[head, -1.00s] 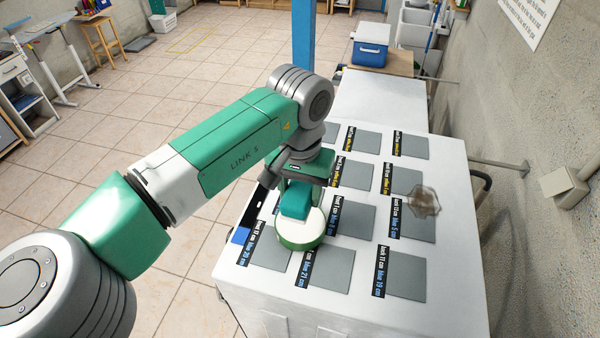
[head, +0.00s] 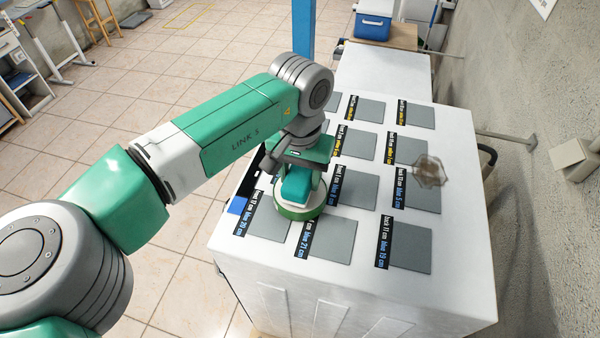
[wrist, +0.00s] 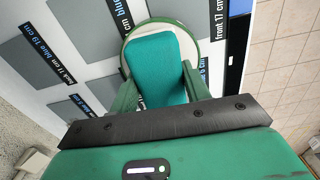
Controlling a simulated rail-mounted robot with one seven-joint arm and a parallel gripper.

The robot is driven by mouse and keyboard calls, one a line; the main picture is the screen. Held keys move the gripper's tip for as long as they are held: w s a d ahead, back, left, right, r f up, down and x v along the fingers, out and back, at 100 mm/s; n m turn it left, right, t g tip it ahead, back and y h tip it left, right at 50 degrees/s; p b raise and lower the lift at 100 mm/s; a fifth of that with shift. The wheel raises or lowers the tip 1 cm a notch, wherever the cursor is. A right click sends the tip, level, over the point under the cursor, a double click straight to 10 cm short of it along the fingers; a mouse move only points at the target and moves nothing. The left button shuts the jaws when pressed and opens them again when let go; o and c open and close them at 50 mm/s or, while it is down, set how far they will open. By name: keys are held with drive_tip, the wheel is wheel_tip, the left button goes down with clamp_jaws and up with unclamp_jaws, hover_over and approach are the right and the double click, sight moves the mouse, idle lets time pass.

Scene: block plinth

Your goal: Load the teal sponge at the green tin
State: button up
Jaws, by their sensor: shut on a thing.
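The teal sponge (head: 295,189) is an upright block held between my gripper's fingers. It also shows in the wrist view (wrist: 158,65), with a finger on either side. My gripper (head: 300,172) is shut on it and points down. The green tin (head: 290,213), round and low with a green rim and a whitish inside, stands on the plinth directly under the sponge. Its rim shows behind the sponge in the wrist view (wrist: 188,31). The sponge's lower end overlaps the tin; I cannot tell whether it touches the tin's floor. The arm and sponge hide part of the tin.
The white plinth (head: 462,240) carries rows of grey square pads (head: 410,246) with black labels. A brownish translucent lump (head: 429,171) sits to the right. A blue cooler (head: 373,22) stands beyond the far end. A wall runs along the right.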

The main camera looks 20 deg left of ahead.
sight(300, 173)
drive_tip(key=shift+f, duration=0.5)
idle(0.8)
drive_tip(key=shift+f+p, duration=0.15)
drive_tip(key=shift+p, duration=0.2)
idle(1.7)
wheel_tip(300, 173, up, 3)
drive_tip(key=p, duration=0.2)
drive_tip(key=shift+f+p, duration=0.1)
drive_tip(key=shift+p, duration=0.25)
drive_tip(key=shift+r, duration=2.2)
